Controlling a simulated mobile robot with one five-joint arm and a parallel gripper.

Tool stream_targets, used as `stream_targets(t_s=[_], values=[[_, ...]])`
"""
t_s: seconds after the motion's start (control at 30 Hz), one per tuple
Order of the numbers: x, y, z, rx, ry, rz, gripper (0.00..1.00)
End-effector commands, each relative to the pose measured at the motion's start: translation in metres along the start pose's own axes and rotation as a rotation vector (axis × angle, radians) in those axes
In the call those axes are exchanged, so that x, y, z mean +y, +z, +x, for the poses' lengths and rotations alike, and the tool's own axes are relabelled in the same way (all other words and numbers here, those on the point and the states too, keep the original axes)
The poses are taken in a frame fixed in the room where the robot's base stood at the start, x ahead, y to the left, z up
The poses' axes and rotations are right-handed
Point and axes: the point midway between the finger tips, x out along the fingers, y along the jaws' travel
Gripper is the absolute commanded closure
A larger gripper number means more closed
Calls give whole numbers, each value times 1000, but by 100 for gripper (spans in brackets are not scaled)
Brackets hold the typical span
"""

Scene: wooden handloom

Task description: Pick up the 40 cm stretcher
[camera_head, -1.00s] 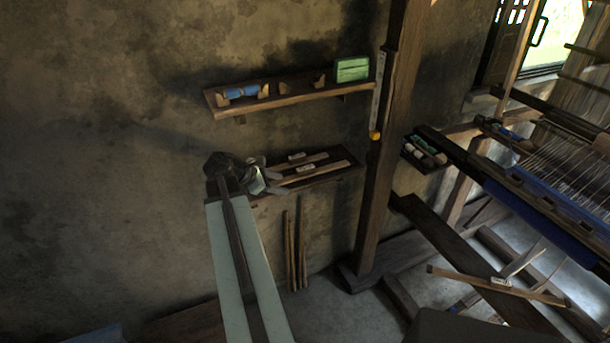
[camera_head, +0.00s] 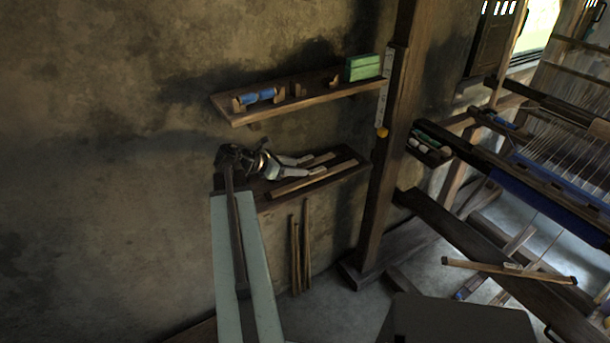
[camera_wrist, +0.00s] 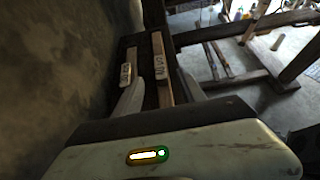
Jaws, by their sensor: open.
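Two wooden stretchers with white labels lie side by side on the lower wall shelf (camera_head: 268,203). The rear one (camera_head: 322,158) is partly hidden by my gripper; the front one (camera_head: 318,179) looks longer. In the wrist view they are the left stretcher (camera_wrist: 131,55) and the right stretcher (camera_wrist: 159,48). I cannot read the labels surely, so I cannot tell which is 40 cm. My gripper (camera_head: 308,166) is open over the shelf. In the wrist view its fingers (camera_wrist: 160,80) stand either side of the right stretcher, apparently not holding it.
The upper shelf (camera_head: 300,102) hangs above, with blue rolls (camera_head: 255,96) and a green box (camera_head: 362,67). A wooden post (camera_head: 385,160) stands right of the shelves. Sticks (camera_head: 300,250) lean below. Another labelled stick (camera_head: 510,271) lies by the loom (camera_head: 560,205).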

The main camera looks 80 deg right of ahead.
Motion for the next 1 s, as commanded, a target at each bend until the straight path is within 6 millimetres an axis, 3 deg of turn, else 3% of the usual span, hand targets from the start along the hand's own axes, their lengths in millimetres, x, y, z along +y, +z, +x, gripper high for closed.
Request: stream_targets(t_s=[0.13,0.3,0.47,0.73,0.97,1.0], values=[[-1,-1,6,0,-3,3,53],[-2,-1,29,0,-8,5,53],[-2,0,35,0,-7,5,53],[-1,-5,79,0,-10,6,53],[-2,-2,83,0,-8,5,53],[-2,-2,83,0,-8,5,58]])
